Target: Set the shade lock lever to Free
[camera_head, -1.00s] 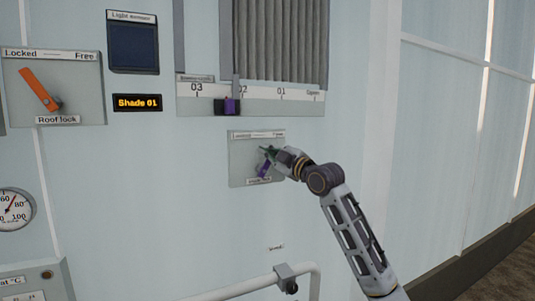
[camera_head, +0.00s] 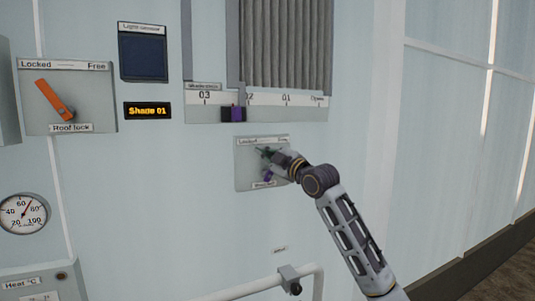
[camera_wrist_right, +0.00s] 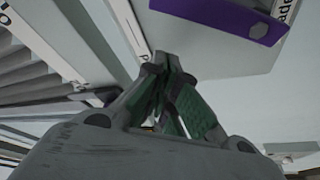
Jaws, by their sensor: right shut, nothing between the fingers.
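The shade lock plate (camera_head: 243,177) is on the pale wall below the shade scale, with "Locked" at its upper left and "Free" at its upper right. The purple shade lock lever (camera_head: 267,176) shows only partly; my right gripper (camera_head: 262,152) covers the plate's upper middle, so its full angle is hidden. In the wrist view a purple lever (camera_wrist_right: 225,18) lies across the plate (camera_wrist_right: 205,52) at the top, apart from the fingertips. My right gripper (camera_wrist_right: 170,62) is shut and empty in front of the plate. My left gripper is out of view.
An orange roof lock lever (camera_head: 54,98) points toward Locked at the left. The shade scale (camera_head: 285,100) with a purple-and-black marker (camera_head: 234,114) is just above the plate. A white rail (camera_head: 255,287) with a dark clamp (camera_head: 289,278) runs below. The wall to the right is clear.

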